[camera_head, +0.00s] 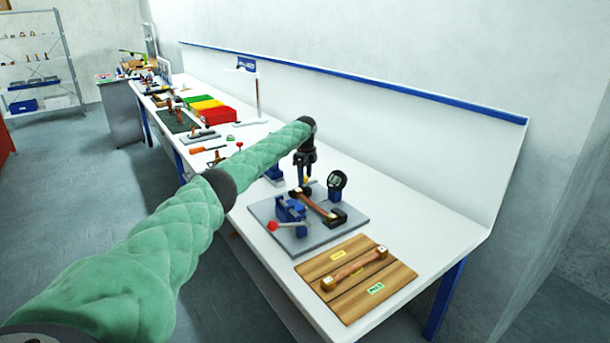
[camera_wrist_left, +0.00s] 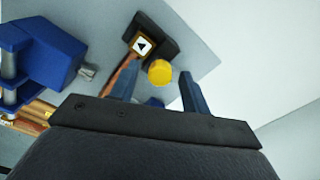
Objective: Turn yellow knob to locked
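The yellow knob (camera_wrist_left: 159,72) shows in the left wrist view, between and just beyond the fingers of my left gripper (camera_wrist_left: 159,88). These fingers are open, one on each side of the knob; I cannot tell whether either touches it. In the head view my left gripper (camera_head: 306,181) points down over the grey plate (camera_head: 290,243), and only a small bit of yellow shows at its tips. The knob's lock marking cannot be read. My right gripper is not in view.
A blue vise (camera_head: 291,212), a wooden-handled tool with a black head (camera_head: 336,217) and a round black gauge (camera_head: 337,180) crowd the grey plate. A wooden board (camera_head: 348,300) lies in front. Coloured bins (camera_head: 214,115) stand farther back on the bench.

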